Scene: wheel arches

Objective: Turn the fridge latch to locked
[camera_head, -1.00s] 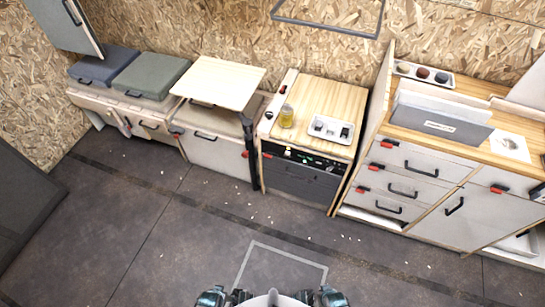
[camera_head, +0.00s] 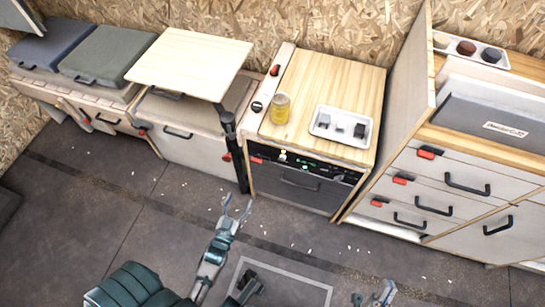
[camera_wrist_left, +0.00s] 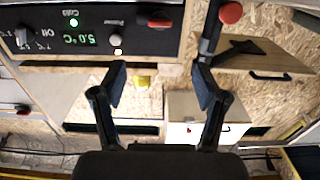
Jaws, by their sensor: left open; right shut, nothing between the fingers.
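The fridge (camera_head: 304,182) is the low dark-fronted unit under the wooden counter, with a black control panel along its top edge. A small red latch (camera_head: 257,160) sits at the panel's left end. The latch also shows in the left wrist view (camera_wrist_left: 159,22), upside down at the panel's end; I cannot tell whether it is locked. My left gripper (camera_head: 237,203) is open and empty, in front of and below the fridge's left side. In the left wrist view its fingers (camera_wrist_left: 158,72) are apart, clear of the panel. My right gripper (camera_head: 374,294) is shut and empty at the bottom edge.
A raised wooden table top (camera_head: 190,62) on a black leg (camera_head: 238,155) stands just left of the fridge. A glass jar (camera_head: 281,108) and a white tray (camera_head: 322,132) are on the counter. Drawers (camera_head: 440,185) stand at right.

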